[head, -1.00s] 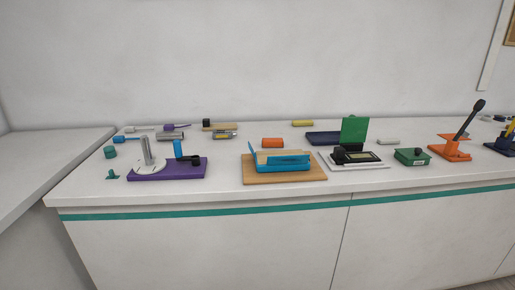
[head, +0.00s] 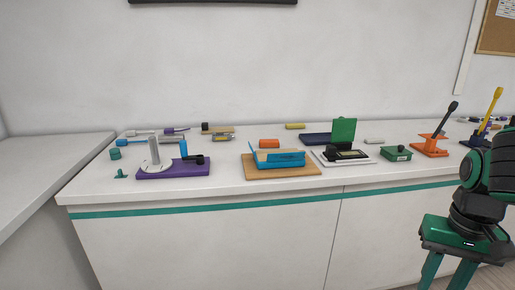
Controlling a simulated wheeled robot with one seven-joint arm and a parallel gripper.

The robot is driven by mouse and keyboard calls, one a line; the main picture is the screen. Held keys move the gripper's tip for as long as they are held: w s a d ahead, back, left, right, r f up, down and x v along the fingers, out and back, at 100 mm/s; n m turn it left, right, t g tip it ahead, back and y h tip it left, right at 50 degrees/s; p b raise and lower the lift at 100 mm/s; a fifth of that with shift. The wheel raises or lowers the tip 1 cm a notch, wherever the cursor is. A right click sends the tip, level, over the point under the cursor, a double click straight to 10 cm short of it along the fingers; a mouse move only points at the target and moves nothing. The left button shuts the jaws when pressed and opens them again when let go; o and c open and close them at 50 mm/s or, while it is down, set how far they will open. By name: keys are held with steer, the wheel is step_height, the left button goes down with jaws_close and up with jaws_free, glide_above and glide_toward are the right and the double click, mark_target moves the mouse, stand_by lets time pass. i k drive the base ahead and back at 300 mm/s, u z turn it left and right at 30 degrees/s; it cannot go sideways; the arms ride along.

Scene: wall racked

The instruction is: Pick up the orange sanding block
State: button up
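My gripper (head: 447,277) is at the lower right of the head view, in front of the counter and well to the right of the block. It points down, with two green fingers apart and nothing seen between them. The fingertips are cut off by the bottom edge of the picture.
The blue fixture (head: 280,159) and a device with a raised green plate (head: 343,131) stand near the block. A purple base with a post (head: 174,169) is at left. An orange lever stand (head: 430,146) is at right. A yellow block (head: 295,126) lies behind.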

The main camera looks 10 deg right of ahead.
mark_target(266, 143)
steer(key=u, duration=0.05)
steer(key=i, duration=1)
steer(key=z, duration=0.05)
